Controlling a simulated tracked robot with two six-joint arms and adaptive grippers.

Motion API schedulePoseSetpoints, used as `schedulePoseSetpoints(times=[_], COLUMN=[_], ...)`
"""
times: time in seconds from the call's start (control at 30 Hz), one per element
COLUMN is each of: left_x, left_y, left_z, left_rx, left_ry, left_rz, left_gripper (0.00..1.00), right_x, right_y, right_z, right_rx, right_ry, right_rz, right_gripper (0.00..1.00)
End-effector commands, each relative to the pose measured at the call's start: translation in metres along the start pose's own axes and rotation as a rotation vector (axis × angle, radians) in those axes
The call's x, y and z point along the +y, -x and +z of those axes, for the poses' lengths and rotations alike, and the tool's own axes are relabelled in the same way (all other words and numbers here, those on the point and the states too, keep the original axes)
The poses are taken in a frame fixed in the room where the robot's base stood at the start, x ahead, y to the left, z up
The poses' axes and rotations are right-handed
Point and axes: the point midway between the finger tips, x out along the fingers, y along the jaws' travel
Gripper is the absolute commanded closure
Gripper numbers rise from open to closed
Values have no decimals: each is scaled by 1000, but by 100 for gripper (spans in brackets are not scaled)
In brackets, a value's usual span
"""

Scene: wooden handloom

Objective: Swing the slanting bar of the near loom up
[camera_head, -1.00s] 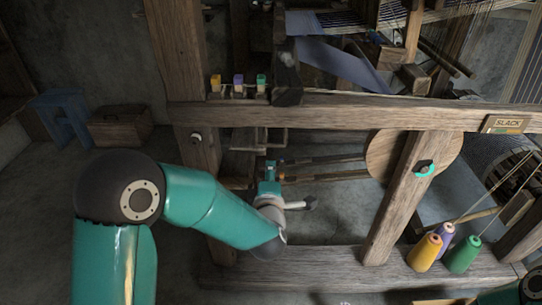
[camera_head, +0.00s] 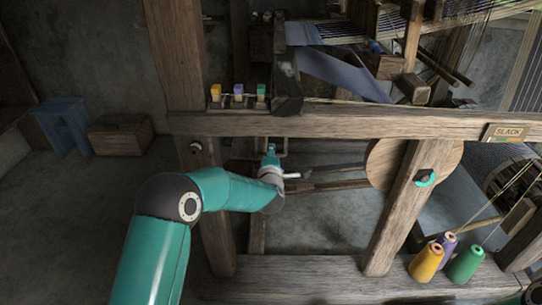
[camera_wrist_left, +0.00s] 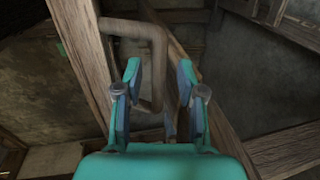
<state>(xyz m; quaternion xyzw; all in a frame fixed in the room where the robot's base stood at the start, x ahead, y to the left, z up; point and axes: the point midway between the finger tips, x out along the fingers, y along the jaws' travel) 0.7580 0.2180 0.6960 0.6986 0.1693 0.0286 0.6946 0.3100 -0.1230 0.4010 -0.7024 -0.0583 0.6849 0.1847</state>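The near loom's wooden frame (camera_head: 330,124) fills the middle of the head view. I cannot tell for certain which is the task's bar. My right gripper is not in view.
A thick post (camera_wrist_left: 78,50) stands close left of the fingers in the wrist view. Small coloured blocks (camera_head: 238,93) sit above the beam. A slanted post (camera_head: 402,205) and cones of thread (camera_head: 426,262) stand to the right. A stool (camera_head: 62,125) and box (camera_head: 120,135) are far left.

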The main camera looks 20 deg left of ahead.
Motion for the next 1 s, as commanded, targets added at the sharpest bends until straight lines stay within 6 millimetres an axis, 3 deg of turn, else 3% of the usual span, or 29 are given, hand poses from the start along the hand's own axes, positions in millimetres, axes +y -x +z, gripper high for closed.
schedulePoseSetpoints(times=[0.37,0.6,1.0], left_x=[0,0,-1], left_y=[-5,-5,-5], left_z=[0,-1,-1], left_rx=[0,1,0], left_ry=[-1,0,7], left_rz=[-1,-1,-2], left_gripper=[61,99,100], right_x=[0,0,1], right_y=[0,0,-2], right_z=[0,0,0], right_rx=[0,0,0], right_ry=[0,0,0], right_rz=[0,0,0], right_gripper=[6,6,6])
